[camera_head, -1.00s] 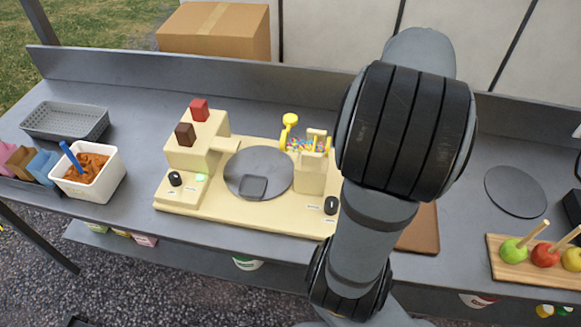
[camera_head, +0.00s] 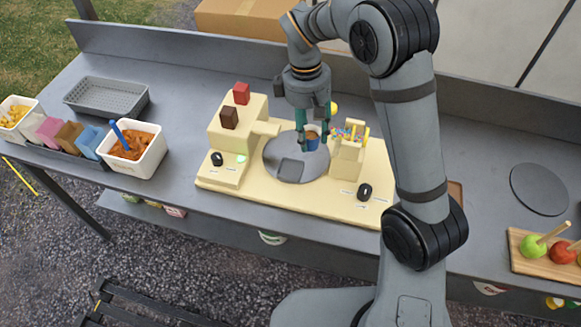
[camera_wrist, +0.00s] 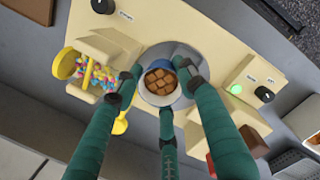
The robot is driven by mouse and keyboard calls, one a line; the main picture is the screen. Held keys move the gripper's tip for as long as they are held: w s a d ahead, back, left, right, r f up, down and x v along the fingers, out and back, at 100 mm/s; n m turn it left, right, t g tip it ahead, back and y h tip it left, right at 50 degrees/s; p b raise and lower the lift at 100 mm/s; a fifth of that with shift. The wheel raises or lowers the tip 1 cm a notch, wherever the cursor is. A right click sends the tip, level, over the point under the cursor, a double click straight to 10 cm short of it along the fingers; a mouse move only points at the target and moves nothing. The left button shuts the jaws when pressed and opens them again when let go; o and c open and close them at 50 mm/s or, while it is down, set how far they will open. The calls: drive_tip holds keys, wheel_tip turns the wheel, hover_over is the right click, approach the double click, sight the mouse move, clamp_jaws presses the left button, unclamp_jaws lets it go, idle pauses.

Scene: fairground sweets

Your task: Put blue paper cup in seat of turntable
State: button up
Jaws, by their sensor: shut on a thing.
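The blue paper cup (camera_head: 312,142) is between the fingers of my gripper (camera_head: 316,136), which is shut on it. In the wrist view the cup (camera_wrist: 160,82) shows a pale rim and brown chunks inside, with green fingers around it. The cup is upright over the back right part of the grey round turntable (camera_head: 275,155). I cannot tell whether it touches the disc. The seat, a darker square (camera_head: 291,170), lies near the disc's front edge and looks empty, in front of the cup.
The cream machine base (camera_head: 285,195) carries a block stand with a red and a brown cube (camera_head: 229,118) at left. A sprinkle dispenser (camera_head: 350,132) stands close on the right. A white tub (camera_head: 148,160) and grey basket (camera_head: 105,97) lie further left.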

drive_tip(key=n, duration=0.1)
hover_over(292, 171)
wheel_tip(292, 171, down, 3)
drive_tip(key=shift+n, duration=0.3)
wheel_tip(292, 171, down, 4)
drive_tip(key=shift+a+f+p, duration=0.1)
drive_tip(key=shift+a+p, duration=0.05)
drive_tip(key=shift+p, duration=0.45)
wheel_tip(292, 171, down, 4)
drive_tip(key=shift+w+f+p, duration=0.1)
drive_tip(key=shift+f+p, duration=0.15)
drive_tip(key=shift+p, duration=0.3)
drive_tip(key=shift+f, duration=0.15)
drive_tip(key=shift+f, duration=0.1)
